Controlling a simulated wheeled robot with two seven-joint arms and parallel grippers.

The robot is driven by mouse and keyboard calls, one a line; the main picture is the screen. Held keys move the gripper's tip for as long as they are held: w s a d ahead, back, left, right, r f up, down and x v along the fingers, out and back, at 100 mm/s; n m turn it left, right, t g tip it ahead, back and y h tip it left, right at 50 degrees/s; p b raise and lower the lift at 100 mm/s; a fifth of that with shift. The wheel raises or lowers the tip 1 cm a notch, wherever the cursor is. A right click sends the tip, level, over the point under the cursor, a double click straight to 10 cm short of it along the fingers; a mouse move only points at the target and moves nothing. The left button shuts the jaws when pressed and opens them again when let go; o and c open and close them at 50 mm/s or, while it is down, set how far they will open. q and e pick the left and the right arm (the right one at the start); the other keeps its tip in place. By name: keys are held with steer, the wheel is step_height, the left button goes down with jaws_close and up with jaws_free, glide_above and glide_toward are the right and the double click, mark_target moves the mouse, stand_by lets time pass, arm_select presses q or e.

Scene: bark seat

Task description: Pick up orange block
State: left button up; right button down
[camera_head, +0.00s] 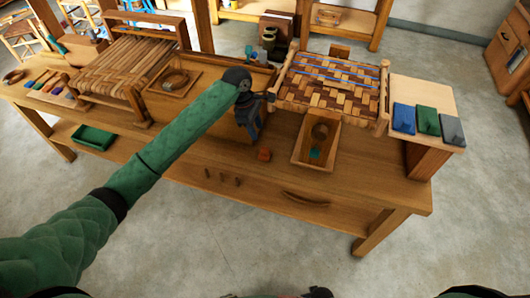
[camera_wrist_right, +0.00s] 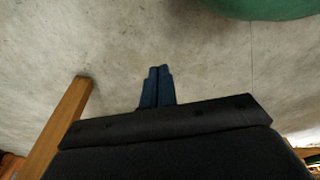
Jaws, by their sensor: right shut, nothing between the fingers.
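The orange block (camera_head: 264,154) is a small cube on the wooden workbench (camera_head: 225,163), near its front edge, left of a wooden tray. My left gripper (camera_head: 254,132) is just above and behind the block, slightly to its left in the head view, and apart from it. Its jaws are too small and dark there to tell open from shut. My right gripper (camera_wrist_right: 157,72) shows in the right wrist view with its two blue-grey fingers together and empty, over bare concrete floor. The block is not seen in the right wrist view.
A wooden tray (camera_head: 299,165) with a teal piece stands right of the block. The bench front beside the orange block is clear.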

arm_select(q)
steer(key=p, duration=0.2)
glide_above(264, 148)
steer(key=a, duration=0.2)
steer(key=x, duration=0.5)
steer(key=shift+w+a+f, duration=0.1)
steer(key=shift+w+a, duration=0.1)
steer(key=shift+a, duration=0.15)
steer(key=p+x, duration=0.2)
steer(key=x, duration=0.2)
steer(key=shift+w+d+f, duration=0.15)
steer(key=shift+w+f, duration=0.1)
steer(key=shift+f, duration=0.3)
arm_select(e)
steer(key=s+d+f, duration=0.3)
steer(key=s+f, duration=0.2)
steer(key=s, duration=0.2)
steer(key=shift+s+d+f, duration=0.2)
steer(key=shift+s, duration=0.2)
arm_select(q)
steer(key=shift+c, duration=0.2)
jaws_close()
